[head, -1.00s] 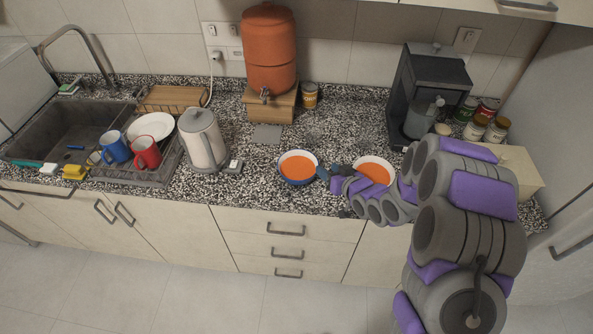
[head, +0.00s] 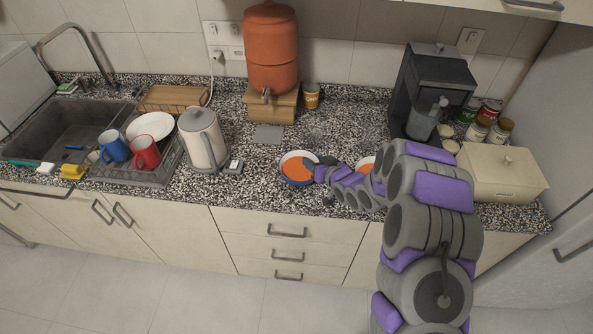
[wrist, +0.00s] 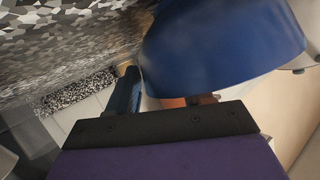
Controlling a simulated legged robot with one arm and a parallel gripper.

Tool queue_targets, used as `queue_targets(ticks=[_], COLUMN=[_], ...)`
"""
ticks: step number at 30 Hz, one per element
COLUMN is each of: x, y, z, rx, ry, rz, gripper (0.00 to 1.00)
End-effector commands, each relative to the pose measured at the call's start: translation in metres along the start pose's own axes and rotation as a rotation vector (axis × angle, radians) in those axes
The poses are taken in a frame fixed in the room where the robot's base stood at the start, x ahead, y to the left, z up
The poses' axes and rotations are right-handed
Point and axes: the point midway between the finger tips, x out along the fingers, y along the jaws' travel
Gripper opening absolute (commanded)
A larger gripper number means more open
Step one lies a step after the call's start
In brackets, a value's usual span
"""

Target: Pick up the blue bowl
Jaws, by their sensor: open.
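The blue bowl (head: 291,181) sits upright on the speckled counter, with orange contents and a pale inner rim. My gripper (head: 315,170) is at its right edge, low over the counter. In the wrist view the bowl's blue outer side (wrist: 220,42) fills the upper right, very close to my gripper (wrist: 163,98). The jaws are open. One dark finger is seen left of the bowl's side; the other is partly hidden behind the bowl. I cannot tell whether the rim is between the fingers or whether they touch it.
A second bowl with orange contents (head: 365,162) stands just right, partly behind my arm. A coffee machine (head: 432,80) and cream box (head: 505,178) are at right.

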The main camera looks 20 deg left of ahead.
Motion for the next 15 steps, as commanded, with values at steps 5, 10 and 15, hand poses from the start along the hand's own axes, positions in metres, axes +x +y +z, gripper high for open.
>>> queue_targets(ticks=[5, 10, 15], x=[-0.0022, 0.0021, 0.0035], y=[0.0025, -0.001, -0.0016], z=[-0.0009, 0.0009, 0.0019], rx=[0.002, -0.001, -0.001], ry=[0.002, -0.003, -0.005], rz=[0.001, 0.003, 0.003], gripper=[0.42, 0.26, 0.09])
